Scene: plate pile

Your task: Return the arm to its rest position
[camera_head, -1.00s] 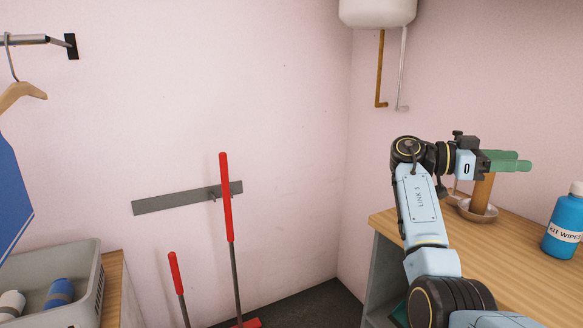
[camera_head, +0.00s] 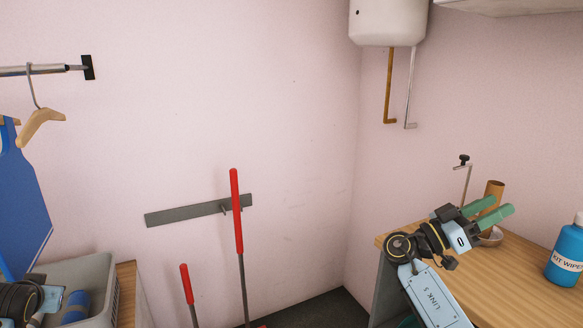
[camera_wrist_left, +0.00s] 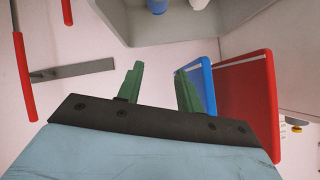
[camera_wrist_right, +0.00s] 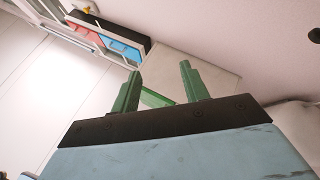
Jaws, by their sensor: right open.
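My right gripper (camera_head: 496,209) is over the right-hand wooden counter (camera_head: 520,270), its two green fingers apart and tilted up to the right. Nothing shows between them. It also shows open and empty in the right wrist view (camera_wrist_right: 160,75). In the head view it overlaps the small dish (camera_head: 492,236) and the brown upright cylinder (camera_head: 494,190); I cannot tell how far apart they are. My left gripper (camera_wrist_left: 160,75) is open and empty in the left wrist view. In the head view only part of my left arm shows at the bottom left.
A blue wipes bottle (camera_head: 565,252) stands on the right counter. A grey crate (camera_head: 100,277) with a blue bottle (camera_head: 75,307) is at the lower left. Red-handled tools (camera_head: 237,210) stand by the wall rail (camera_head: 180,213). A hanger (camera_head: 42,124) hangs at the left.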

